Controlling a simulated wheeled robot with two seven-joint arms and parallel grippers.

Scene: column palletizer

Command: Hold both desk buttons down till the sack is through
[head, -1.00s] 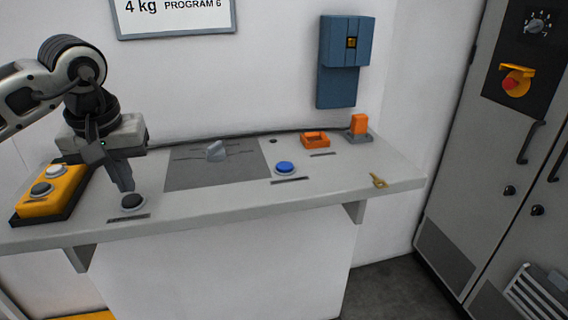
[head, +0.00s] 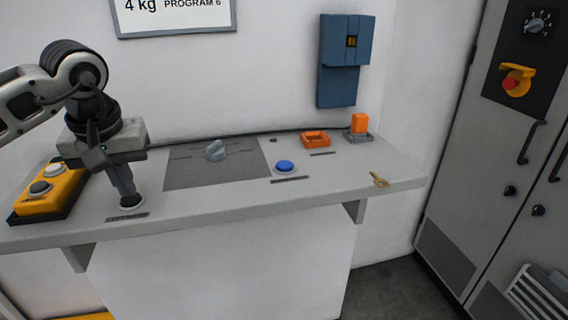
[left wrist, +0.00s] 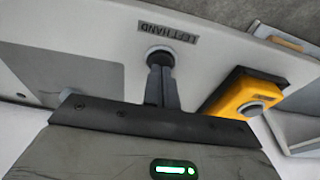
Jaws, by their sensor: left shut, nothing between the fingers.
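My left gripper (head: 127,198) is shut and empty, pointing down at the black desk button (head: 131,208) at the left of the desk. Its fingertips cover most of that button and appear to touch it; how far it is pressed cannot be seen. In the left wrist view the fingers (left wrist: 160,68) end at the same button (left wrist: 159,54), beside a label reading LEFT HAND (left wrist: 168,31). The blue desk button (head: 285,166) stands to the right with nothing on it. My right gripper is not in view, and no sack shows.
A yellow box (head: 50,192) with a white and a black button sits left of my gripper. A cabinet stands at right.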

